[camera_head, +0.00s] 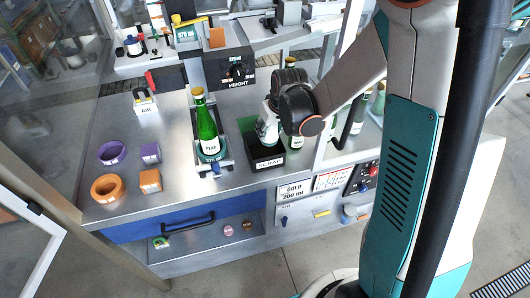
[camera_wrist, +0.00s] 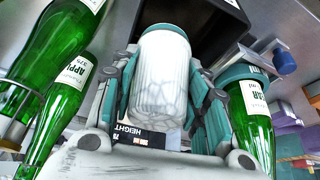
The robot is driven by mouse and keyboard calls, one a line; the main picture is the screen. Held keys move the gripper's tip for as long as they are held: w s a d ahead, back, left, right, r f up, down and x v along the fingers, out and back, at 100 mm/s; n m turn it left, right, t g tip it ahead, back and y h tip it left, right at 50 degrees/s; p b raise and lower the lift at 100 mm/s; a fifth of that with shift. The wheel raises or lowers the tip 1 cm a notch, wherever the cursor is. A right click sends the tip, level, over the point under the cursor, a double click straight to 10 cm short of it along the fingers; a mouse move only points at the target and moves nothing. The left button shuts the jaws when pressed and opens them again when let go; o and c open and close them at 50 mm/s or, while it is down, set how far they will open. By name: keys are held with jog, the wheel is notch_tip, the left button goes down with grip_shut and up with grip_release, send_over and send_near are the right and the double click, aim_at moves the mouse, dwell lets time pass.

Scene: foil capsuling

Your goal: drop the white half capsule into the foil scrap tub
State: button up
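The white half capsule (camera_wrist: 162,80) is a pale, ribbed, rounded cylinder between the two teal-and-grey fingers of my gripper (camera_wrist: 163,95), which look closed on its sides. In the head view my gripper (camera_head: 267,128) hangs over the black foil scrap tub (camera_head: 266,164), which bears a SCRAP label on its front. The capsule is hard to separate from the fingers there. The tub's dark inside (camera_wrist: 208,22) shows behind the capsule in the wrist view. The tub's floor is mostly hidden.
A green bottle (camera_head: 206,128) stands in a holder just left of the tub. More green bottles stand to the right, behind my arm. Purple (camera_head: 112,152) and orange (camera_head: 107,188) rings and small blocks lie at the left. A HEIGHT dial box (camera_head: 232,70) stands behind.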

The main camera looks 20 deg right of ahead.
jog(key=o, duration=0.5)
jog(key=shift+r, duration=0.1)
jog(key=v, duration=1.2)
jog(key=shift+s, duration=0.1)
jog(key=s+f+m+t+b, duration=0.1)
jog(key=s+f+b, duration=0.2)
jog(key=s+b, duration=0.3)
jog(key=s+f+m+t+b, duration=0.1)
jog(key=s+f+b, duration=0.2)
jog(key=s+b, duration=0.4)
jog(key=s, duration=0.5)
jog(key=shift+a+f+t+h, duration=0.25)
jog(key=shift+a+t+h, duration=0.05)
jog(key=shift+a+h, duration=0.1)
